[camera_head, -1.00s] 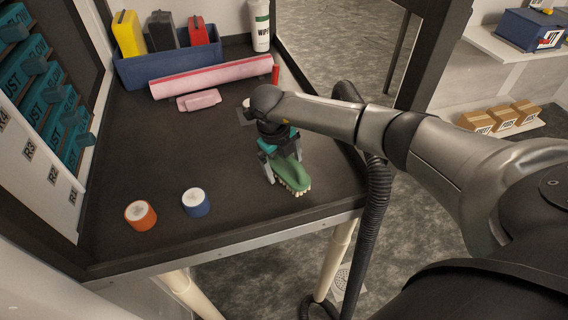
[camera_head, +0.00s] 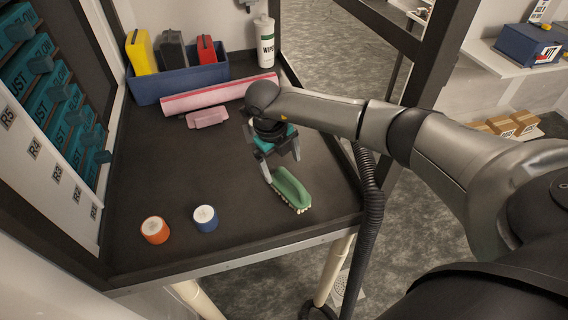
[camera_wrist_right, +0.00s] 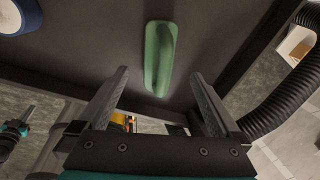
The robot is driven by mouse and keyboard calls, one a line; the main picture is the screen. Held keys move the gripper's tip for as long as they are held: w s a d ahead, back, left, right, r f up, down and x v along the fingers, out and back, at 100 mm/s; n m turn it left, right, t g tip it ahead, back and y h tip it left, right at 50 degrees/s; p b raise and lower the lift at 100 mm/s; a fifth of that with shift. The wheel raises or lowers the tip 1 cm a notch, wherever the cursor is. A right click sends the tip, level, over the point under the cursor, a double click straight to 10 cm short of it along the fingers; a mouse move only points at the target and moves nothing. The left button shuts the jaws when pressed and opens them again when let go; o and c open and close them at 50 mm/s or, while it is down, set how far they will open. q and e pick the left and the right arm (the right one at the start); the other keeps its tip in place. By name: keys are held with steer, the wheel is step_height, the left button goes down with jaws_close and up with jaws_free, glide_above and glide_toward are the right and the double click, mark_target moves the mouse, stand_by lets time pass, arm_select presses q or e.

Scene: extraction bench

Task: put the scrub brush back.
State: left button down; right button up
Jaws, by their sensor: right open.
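The green scrub brush (camera_head: 291,188) lies on the dark bench top near its front right edge, pale bristles down. It also shows in the right wrist view (camera_wrist_right: 159,58), ahead of the jaws. My right gripper (camera_head: 281,167) is just behind the brush in the head view, with its fingers spread. In the right wrist view my right gripper (camera_wrist_right: 162,88) has nothing between its fingers, and the brush is apart from them.
An orange roll (camera_head: 155,230) and a blue roll (camera_head: 205,218) stand at the front left. A blue bin (camera_head: 183,82) with several coloured cases, a pink roll (camera_head: 217,94), a pink block (camera_head: 208,117) and a wipes canister (camera_head: 265,42) are at the back. A black hose (camera_head: 368,215) hangs at the right.

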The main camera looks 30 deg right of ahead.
steer(key=shift+a+r, duration=0.2)
steer(key=shift+r, duration=1.2)
